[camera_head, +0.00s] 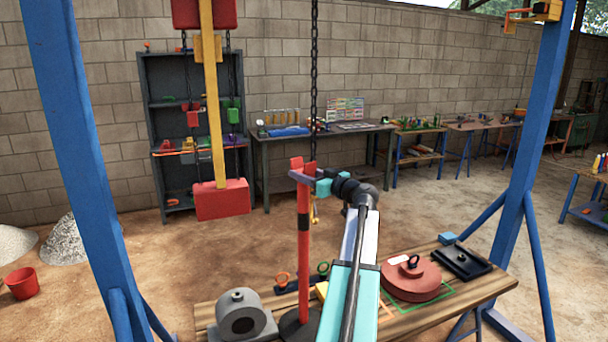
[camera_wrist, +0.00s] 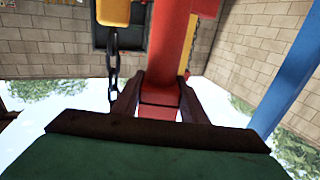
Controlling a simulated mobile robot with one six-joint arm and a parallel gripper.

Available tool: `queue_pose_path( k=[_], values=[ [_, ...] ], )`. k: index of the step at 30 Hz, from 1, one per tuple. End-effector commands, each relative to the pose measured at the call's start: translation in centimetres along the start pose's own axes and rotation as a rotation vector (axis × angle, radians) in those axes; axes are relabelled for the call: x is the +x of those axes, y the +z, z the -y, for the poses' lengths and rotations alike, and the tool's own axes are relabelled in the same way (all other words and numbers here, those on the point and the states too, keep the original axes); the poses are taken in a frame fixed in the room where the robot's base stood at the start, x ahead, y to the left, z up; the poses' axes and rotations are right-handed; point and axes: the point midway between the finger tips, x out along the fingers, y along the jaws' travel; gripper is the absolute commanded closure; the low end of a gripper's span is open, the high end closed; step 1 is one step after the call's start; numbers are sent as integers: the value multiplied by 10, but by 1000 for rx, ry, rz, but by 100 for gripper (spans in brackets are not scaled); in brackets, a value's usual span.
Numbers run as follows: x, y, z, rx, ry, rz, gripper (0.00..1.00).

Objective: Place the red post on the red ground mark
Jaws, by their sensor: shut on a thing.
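The red post (camera_head: 304,235) stands upright near the middle of the head view, with a dark round base (camera_head: 290,326) at its foot. My gripper (camera_head: 303,174) is shut around the post near its top. In the wrist view the post (camera_wrist: 178,45) runs between the two dark fingers of my gripper (camera_wrist: 160,98). I cannot tell whether the base rests on something or hangs above it. I see no red ground mark in either view.
A wooden bench (camera_head: 405,318) holds a grey housing (camera_head: 241,318) and a red disc (camera_head: 412,284). Blue frame legs (camera_head: 75,150) (camera_head: 535,170) stand at both sides. A red block (camera_head: 222,200) hangs on a yellow bar. Open floor lies behind.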

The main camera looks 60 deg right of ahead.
Motion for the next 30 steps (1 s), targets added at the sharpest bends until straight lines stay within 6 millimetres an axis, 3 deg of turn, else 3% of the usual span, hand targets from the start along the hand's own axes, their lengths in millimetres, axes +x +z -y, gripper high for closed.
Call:
queue_pose_path(
  k=[6, 7, 10, 30],
  values=[
    [0, -1, 0, 1, 0, -7, 100],
    [0, 2, 0, 0, -1, 0, 58],
    [0, 2, 0, 0, -1, 0, 42],
    [0, 1, 0, 2, -1, 0, 42]
  ],
)
